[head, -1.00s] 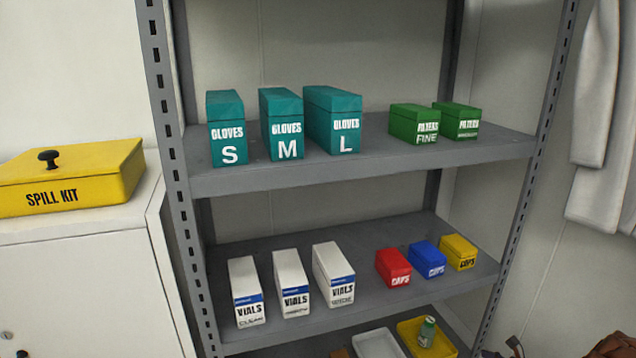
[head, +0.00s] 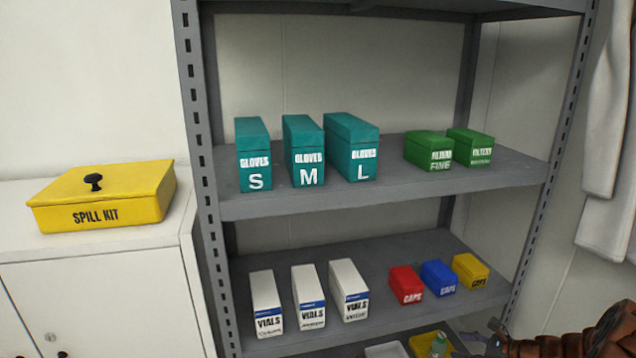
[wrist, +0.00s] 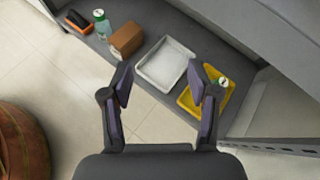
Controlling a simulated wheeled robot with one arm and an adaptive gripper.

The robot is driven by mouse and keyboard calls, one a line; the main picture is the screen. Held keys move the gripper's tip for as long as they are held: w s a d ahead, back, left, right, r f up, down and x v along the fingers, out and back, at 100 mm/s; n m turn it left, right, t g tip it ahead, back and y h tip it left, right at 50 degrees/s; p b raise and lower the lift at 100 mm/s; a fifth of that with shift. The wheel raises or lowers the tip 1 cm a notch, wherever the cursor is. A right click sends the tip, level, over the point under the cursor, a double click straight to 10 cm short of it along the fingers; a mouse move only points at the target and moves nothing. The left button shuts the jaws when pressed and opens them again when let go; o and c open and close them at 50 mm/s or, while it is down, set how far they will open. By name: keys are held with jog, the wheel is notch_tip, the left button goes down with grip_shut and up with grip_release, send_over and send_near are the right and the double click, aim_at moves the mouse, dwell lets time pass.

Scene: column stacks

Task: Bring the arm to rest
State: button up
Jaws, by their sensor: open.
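My gripper (wrist: 162,90) shows in the wrist view with its two fingers spread wide and nothing between them. It is above the front edge of a low grey shelf (wrist: 150,24), with a white tray (wrist: 165,62) beyond the gap between its fingers.
The rack holds teal glove boxes (head: 305,160) and green filter boxes (head: 428,150) above, white vial boxes (head: 308,297) and coloured caps boxes (head: 438,278) below. A yellow spill kit (head: 105,195) sits on a white cabinet (head: 100,290) at left. Tiled floor (wrist: 60,75) is open before the shelf.

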jog(key=s+a+r+n+g+y+p, duration=0.1)
jog(key=s+a+r+n+g+p, duration=0.3)
jog(key=a+r, duration=0.75)
jog(key=s+a+r+n+g+p, duration=0.2)
jog(key=s+a+r+n+p, duration=0.35)
jog(key=r, duration=0.85)
jog(key=s+a+r+n+g+h+p, duration=0.25)
jog(key=s+a+r+n+p, duration=0.3)
jog(key=s+r, duration=0.45)
jog(key=s+a+r+n+g+h+p, duration=0.25)
jog(key=s+a+r+n+p, duration=0.25)
jog(key=s+r+p, duration=0.3)
jog(key=s+d+r+n+h+p, duration=0.2)
jog(key=s+r+p, duration=0.1)
jog(key=s+r, duration=0.2)
jog(key=s+d+r+n+h+p, duration=0.2)
jog(key=s+d+r+p, duration=0.1)
jog(key=s, duration=0.6)
notch_tip(320, 180, up, 3)
jog(key=shift+s+f+n+t+h+p, duration=0.2)
jog(key=shift+n+t+h+p, duration=0.15)
jog(key=shift+p, duration=0.4)
